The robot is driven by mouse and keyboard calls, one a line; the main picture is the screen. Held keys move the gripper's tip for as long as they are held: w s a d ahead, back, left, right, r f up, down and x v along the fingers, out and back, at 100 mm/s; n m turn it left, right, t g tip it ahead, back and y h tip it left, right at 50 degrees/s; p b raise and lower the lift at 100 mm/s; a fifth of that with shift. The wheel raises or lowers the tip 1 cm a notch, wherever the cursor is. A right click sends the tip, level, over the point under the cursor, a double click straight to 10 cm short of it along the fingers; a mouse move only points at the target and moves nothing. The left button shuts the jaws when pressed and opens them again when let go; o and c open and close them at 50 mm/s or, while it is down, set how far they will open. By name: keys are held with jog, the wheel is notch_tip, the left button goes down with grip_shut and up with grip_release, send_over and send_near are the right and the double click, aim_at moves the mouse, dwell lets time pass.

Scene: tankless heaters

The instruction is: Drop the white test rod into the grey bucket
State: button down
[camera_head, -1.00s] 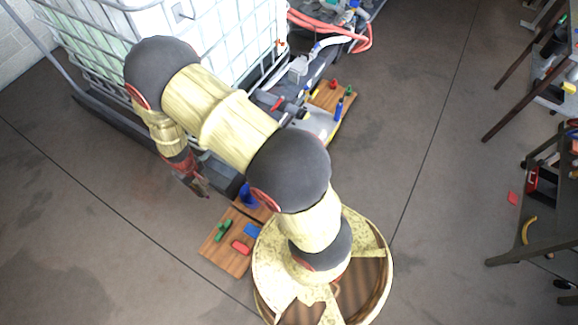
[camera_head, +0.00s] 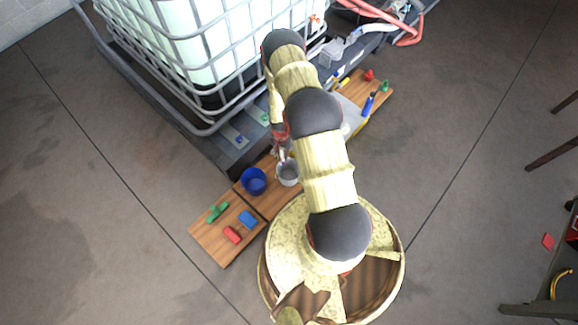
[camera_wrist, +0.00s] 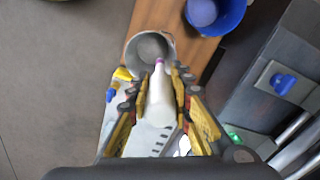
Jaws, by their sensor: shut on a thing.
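The white test rod (camera_wrist: 158,102) is held between the fingers of my gripper (camera_wrist: 161,80) in the wrist view. Its purple-tipped end overlaps the near rim of the grey bucket (camera_wrist: 146,46) in that view. How high the rod is above the bucket, or whether it is inside, I cannot tell. In the head view the grey bucket (camera_head: 289,175) stands on a wooden board, with my gripper (camera_head: 282,152) just above and beside it. My arm hides part of the gripper.
A blue bucket (camera_head: 253,181) stands just left of the grey one. A wooden board (camera_head: 225,252) with green, red and blue blocks lies at the lower left. A caged tank (camera_head: 190,60) rises behind, and another board (camera_head: 379,97) with small pieces lies at the upper right.

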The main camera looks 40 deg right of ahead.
jog(key=s+d+f+m+b, duration=0.2)
jog(key=f+b, duration=0.3)
jog(key=f, duration=0.8)
jog(key=shift+s+d, duration=0.55)
jog(key=shift+d, duration=0.05)
jog(key=shift+f, duration=0.1)
jog(key=c, duration=1.6)
grip_release()
jog(key=shift+o, duration=0.5)
notch_tip(320, 180, up, 12)
